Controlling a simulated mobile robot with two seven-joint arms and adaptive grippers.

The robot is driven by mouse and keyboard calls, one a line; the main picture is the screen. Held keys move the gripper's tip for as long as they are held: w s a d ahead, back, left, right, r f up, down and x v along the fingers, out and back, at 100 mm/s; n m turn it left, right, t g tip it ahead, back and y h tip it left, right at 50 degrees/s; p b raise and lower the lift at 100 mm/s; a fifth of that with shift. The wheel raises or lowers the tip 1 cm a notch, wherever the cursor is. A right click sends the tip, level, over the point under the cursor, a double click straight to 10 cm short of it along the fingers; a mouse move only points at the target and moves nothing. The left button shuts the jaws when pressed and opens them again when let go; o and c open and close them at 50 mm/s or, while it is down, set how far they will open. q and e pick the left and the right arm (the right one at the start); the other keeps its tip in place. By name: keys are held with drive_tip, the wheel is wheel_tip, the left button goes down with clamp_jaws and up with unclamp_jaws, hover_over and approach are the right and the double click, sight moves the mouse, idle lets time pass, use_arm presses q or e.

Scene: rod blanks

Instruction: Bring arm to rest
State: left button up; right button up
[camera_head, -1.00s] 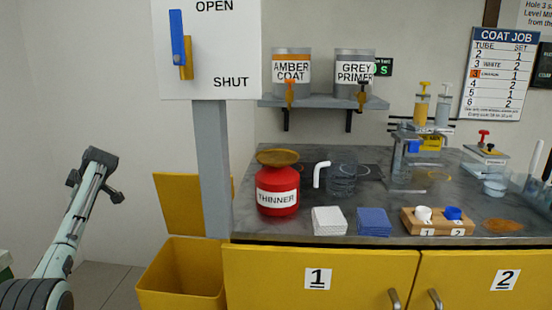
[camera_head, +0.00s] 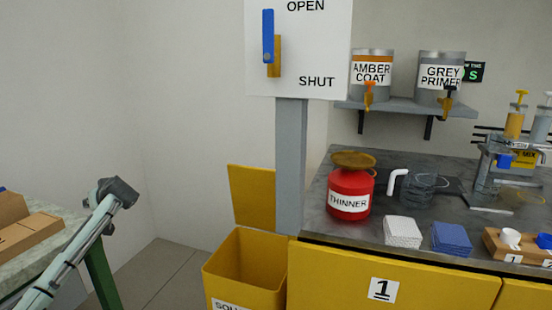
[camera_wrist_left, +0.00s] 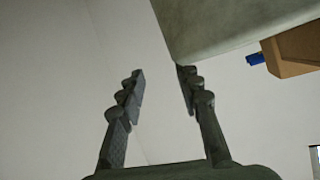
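My left arm comes in from the lower left in the head view and reaches up, with its gripper (camera_head: 120,191) in front of the bare wall and floor, beside the green-legged table. In the left wrist view the two dark fingers of the left gripper (camera_wrist_left: 160,85) stand apart with nothing between them. The fingers show the wall behind them. My right arm and gripper are not in view.
A table (camera_head: 70,225) with cardboard boxes (camera_head: 22,235) stands at the left. An open yellow bin (camera_head: 245,270) stands below the OPEN/SHUT board (camera_head: 330,50). A red thinner can (camera_head: 350,185) sits on the grey bench. Floor between table and bin is clear.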

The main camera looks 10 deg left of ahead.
use_arm(q)
drive_tip(key=s+d+f+m+h, duration=0.3)
drive_tip(key=d+f+m, duration=0.3)
drive_tip(key=d+f, duration=0.5)
drive_tip(key=s+d+f+m+h, duration=0.3)
drive_tip(key=d+f+m, duration=0.4)
drive_tip(key=d+f, duration=0.45)
drive_tip(key=s+d+f+h, duration=0.1)
drive_tip(key=s+d+f, duration=0.3)
drive_tip(key=s, duration=0.4)
drive_tip(key=s+d+f+g+h, duration=0.1)
drive_tip(key=s+d+f+h, duration=0.1)
drive_tip(key=s+d+f, duration=0.3)
drive_tip(key=s+d+f+g+h, duration=0.1)
drive_tip(key=s+d+f, duration=0.3)
drive_tip(key=s+d, duration=0.4)
drive_tip(key=s, duration=0.5)
drive_tip(key=shift+d+f, duration=0.2)
